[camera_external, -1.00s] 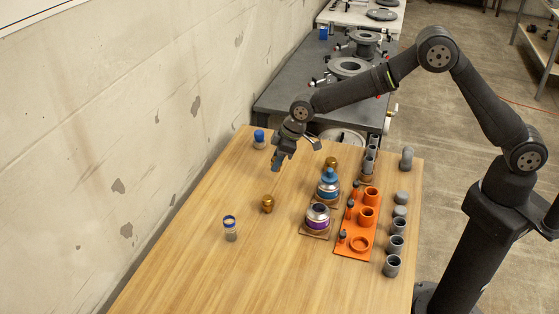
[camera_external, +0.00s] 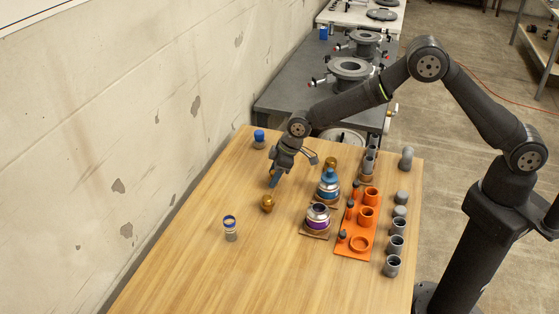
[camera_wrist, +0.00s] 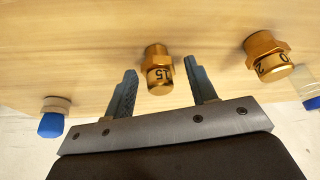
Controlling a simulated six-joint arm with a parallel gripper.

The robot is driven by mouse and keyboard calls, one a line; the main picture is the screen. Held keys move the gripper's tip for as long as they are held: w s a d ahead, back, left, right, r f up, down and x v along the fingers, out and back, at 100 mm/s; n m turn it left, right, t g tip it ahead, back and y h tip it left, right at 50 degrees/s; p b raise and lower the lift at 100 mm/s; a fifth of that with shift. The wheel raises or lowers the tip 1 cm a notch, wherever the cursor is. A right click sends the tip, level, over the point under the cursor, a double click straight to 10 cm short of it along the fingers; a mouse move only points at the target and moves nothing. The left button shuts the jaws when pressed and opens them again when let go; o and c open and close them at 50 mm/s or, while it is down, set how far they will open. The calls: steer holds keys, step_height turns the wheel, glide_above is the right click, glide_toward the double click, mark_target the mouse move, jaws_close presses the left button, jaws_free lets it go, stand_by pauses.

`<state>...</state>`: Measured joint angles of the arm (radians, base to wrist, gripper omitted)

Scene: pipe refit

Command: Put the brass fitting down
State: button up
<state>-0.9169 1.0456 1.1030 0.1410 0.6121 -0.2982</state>
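In the wrist view a brass fitting marked 15 (camera_wrist: 158,70) shows between my fingertips, with a gap on each side. My gripper (camera_wrist: 164,72) is open, its two fingers well apart. I cannot tell whether this fitting touches the table. In the outside view my gripper (camera_external: 273,183) is low over the left part of the wooden table and hides the space between its fingers. A second brass fitting, marked 20 (camera_wrist: 268,56), stands to the right in the wrist view; it seems to be the one (camera_external: 267,204) just below my gripper in the outside view.
A blue-capped jar (camera_external: 259,139) and a blue-rimmed jar (camera_external: 230,228) stand on the left. An orange rack (camera_external: 350,252) and several grey pipe pieces (camera_external: 397,226) fill the right. The front table area is clear.

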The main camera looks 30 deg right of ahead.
steer(key=v, duration=1.2)
steer(key=shift+r, duration=0.2)
steer(key=shift+a+f, duration=0.1)
steer(key=x, duration=1.2)
steer(key=shift+f, duration=0.3)
step_height(320, 180, up, 3)
steer(key=shift+f, duration=0.1)
steer(key=shift+r, duration=0.4)
